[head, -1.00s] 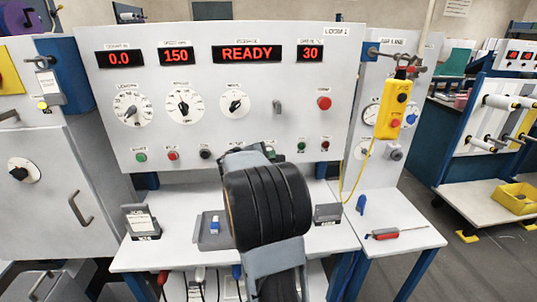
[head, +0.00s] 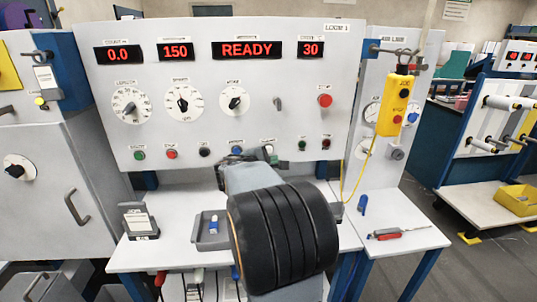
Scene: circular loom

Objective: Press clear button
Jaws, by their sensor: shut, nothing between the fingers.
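The white loom panel (head: 345,110) carries a row of small buttons along its lower edge. From the left they are green (head: 139,154), red (head: 172,153), black (head: 204,152) and blue (head: 237,150), with a green one (head: 302,145) and a dark red one (head: 326,143) at the right. Their labels are too small to read, so I cannot tell which is the clear button. My gripper (head: 236,159) is shut and empty, close to the panel around the blue button. My own arm hides most of it; contact with a button cannot be told.
The displays above read 0.0, 150, READY and 30. Three dials, a toggle and a larger red button (head: 325,101) sit higher. A grey tray (head: 207,244) is on the table below. A yellow pendant (head: 396,104) hangs at right.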

